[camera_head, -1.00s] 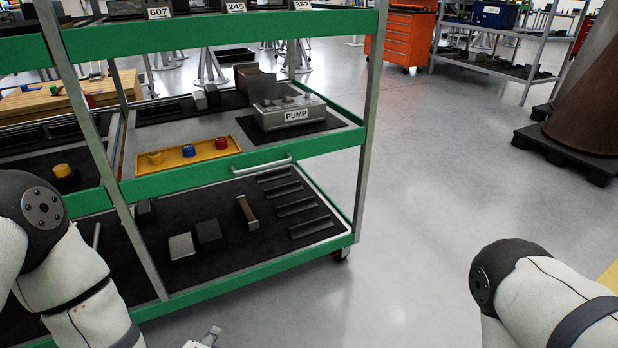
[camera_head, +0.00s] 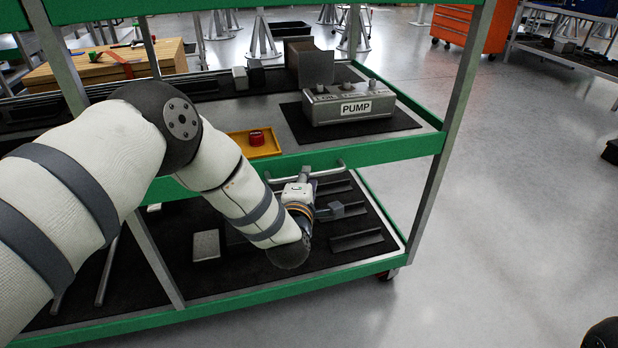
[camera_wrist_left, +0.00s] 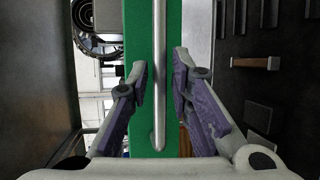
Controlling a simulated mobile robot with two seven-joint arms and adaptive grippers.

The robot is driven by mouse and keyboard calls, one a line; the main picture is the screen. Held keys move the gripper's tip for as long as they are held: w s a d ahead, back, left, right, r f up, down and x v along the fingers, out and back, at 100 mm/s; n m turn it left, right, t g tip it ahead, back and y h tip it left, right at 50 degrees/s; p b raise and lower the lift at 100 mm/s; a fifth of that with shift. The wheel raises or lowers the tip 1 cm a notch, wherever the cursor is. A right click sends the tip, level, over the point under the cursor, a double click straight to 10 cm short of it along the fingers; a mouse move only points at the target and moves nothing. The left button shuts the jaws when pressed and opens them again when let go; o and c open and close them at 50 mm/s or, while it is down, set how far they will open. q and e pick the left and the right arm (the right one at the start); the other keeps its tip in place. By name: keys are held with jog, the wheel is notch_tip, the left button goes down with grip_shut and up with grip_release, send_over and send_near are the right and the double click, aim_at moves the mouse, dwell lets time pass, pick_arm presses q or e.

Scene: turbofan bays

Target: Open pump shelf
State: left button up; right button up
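The pump shelf (camera_head: 405,146) is the green-fronted middle level of the rack. It bears a grey box labelled PUMP (camera_head: 348,103) on a black mat. A silver bar handle (camera_head: 332,168) runs along its green front. My left gripper (camera_head: 318,188) is at this handle, partly hidden by my own arm. In the left wrist view, the handle (camera_wrist_left: 159,35) runs between the two spread fingers of the left gripper (camera_wrist_left: 160,72), with a gap visible on each side. The shelf front looks flush with the rack posts.
A yellow tray (camera_head: 268,150) with a red-capped part (camera_head: 256,137) sits on the shelf, partly hidden by my arm. A lower shelf (camera_head: 375,262) holds dark brackets and blocks.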

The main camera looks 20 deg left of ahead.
pick_arm(q)
jog(key=shift+x, duration=1.25)
grip_shut()
pick_arm(e)
jog(key=shift+f, duration=0.2)
pick_arm(q)
jog(key=shift+s+d, duration=0.1)
pick_arm(e)
jog(key=shift+s, duration=0.1)
